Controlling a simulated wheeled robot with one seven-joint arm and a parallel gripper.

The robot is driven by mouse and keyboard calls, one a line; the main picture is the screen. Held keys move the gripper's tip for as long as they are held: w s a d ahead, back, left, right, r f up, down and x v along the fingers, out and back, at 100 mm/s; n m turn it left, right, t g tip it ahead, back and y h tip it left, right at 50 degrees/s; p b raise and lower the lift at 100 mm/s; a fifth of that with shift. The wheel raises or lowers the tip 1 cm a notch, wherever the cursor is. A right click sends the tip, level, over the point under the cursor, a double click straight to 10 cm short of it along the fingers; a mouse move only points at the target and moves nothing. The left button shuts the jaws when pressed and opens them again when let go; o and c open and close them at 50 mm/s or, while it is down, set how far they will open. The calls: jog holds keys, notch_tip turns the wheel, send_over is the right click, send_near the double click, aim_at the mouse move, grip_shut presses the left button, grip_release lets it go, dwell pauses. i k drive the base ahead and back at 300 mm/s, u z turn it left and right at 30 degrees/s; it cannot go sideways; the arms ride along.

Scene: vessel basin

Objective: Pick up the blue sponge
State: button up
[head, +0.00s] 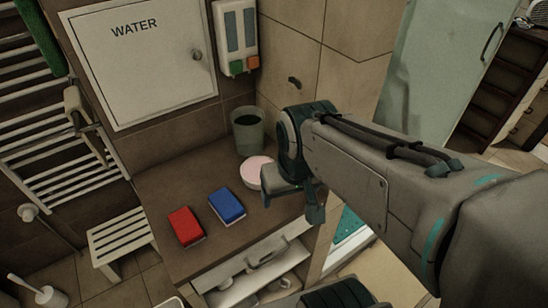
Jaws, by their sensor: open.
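The blue sponge (227,205) lies flat on the brown countertop (165,190), near its front edge. A red sponge (186,227) lies just to its left, with a small gap between them. My gripper (292,208) hangs at the end of my arm, to the right of the blue sponge and apart from it. It is open, and I see nothing held in it. Part of the gripper is hidden behind its own wrist.
A round pink-topped dish (257,171) sits close to my gripper, partly hidden by it. A grey-green cup (247,132) stands behind it by the wall. An open drawer (255,268) is below the counter's front. The counter left of the cup is clear.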

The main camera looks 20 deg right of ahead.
aim_at(229, 211)
jog(key=k, duration=1.25)
jog(key=u, duration=0.7)
jog(key=i, duration=1.3)
jog(key=z, duration=0.75)
